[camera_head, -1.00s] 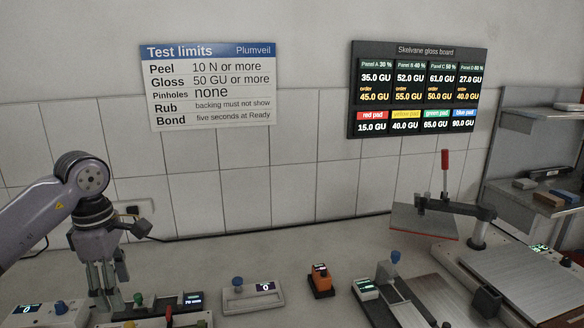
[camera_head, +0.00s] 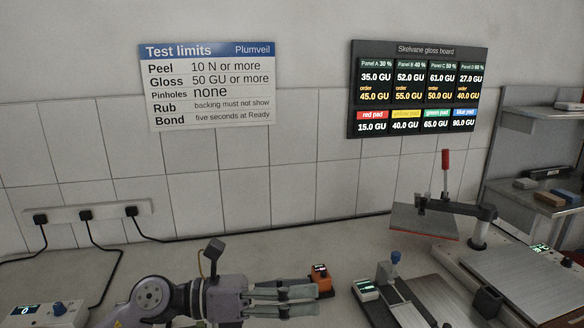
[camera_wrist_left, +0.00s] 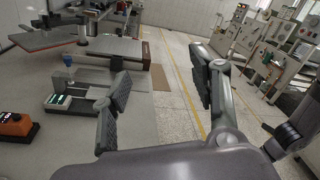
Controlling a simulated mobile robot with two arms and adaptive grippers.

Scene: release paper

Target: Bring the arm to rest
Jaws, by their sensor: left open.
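My left gripper (camera_head: 284,300) lies low over the bench in the head view, its fingers pointing right. The fingers are open and empty; in the left wrist view the two fingers (camera_wrist_left: 160,98) stand well apart with only bench edge and floor between them. Its hand and arm cover part of the bench front in the head view. The fingertips overlap the lower part of the orange device (camera_head: 319,278) in the picture; I cannot tell how close they are. My right gripper shows in neither view.
A metal plate device with a blue knob (camera_head: 395,257) stands right of the gripper. Further right are a red-handled lever press (camera_head: 446,160) and a large flat plate (camera_head: 525,280). A white box with a display (camera_head: 42,312) is at left.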

